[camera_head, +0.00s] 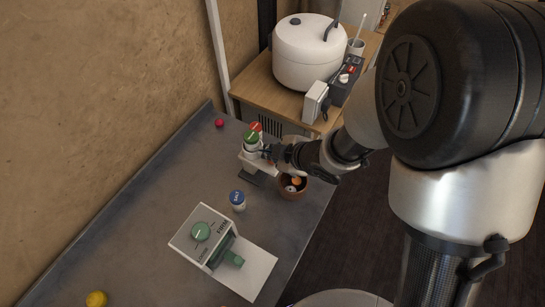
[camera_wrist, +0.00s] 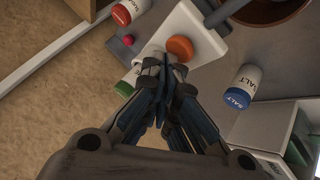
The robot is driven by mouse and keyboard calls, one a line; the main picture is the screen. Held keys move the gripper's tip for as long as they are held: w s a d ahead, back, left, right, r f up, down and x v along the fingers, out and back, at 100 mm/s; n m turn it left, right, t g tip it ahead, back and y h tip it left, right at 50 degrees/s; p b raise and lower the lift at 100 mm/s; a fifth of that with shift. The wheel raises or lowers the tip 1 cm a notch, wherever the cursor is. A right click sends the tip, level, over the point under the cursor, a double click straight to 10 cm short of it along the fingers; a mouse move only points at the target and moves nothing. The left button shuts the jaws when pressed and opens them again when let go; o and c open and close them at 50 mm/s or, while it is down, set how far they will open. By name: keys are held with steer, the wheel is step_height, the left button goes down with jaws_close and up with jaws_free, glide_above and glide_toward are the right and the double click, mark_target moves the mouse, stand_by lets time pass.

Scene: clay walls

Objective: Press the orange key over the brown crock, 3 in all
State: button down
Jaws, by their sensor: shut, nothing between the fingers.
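The orange key (camera_wrist: 180,47) is a round cap on top of a white dispenser (camera_wrist: 198,28), which also shows in the head view (camera_head: 250,165). The brown crock (camera_head: 291,192) stands beside the dispenser, with small white and orange things inside. Its rim also shows at the top of the wrist view (camera_wrist: 262,22). My gripper (camera_wrist: 168,66) is shut and empty, its fingertips close to the key in the picture. I cannot tell whether they touch it. In the head view my gripper (camera_head: 272,153) is over the dispenser and hides the key.
A green-capped shaker (camera_head: 251,138) and a red-capped one (camera_head: 257,127) stand close behind the dispenser. A blue-capped salt shaker (camera_head: 237,197) stands in front. A red ball (camera_head: 219,122) is near the wall.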

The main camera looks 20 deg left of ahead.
steer(key=shift+f+b, duration=0.5)
steer(key=shift+f, duration=0.05)
stand_by(0.4)
steer(key=shift+r, duration=0.15)
steer(key=shift+r+p, duration=0.85)
steer(key=shift+p, duration=0.05)
step_height(320, 180, up, 5)
steer(key=p, duration=0.4)
steer(key=shift+r+p, duration=0.1)
steer(key=shift+p, duration=0.25)
stand_by(1.6)
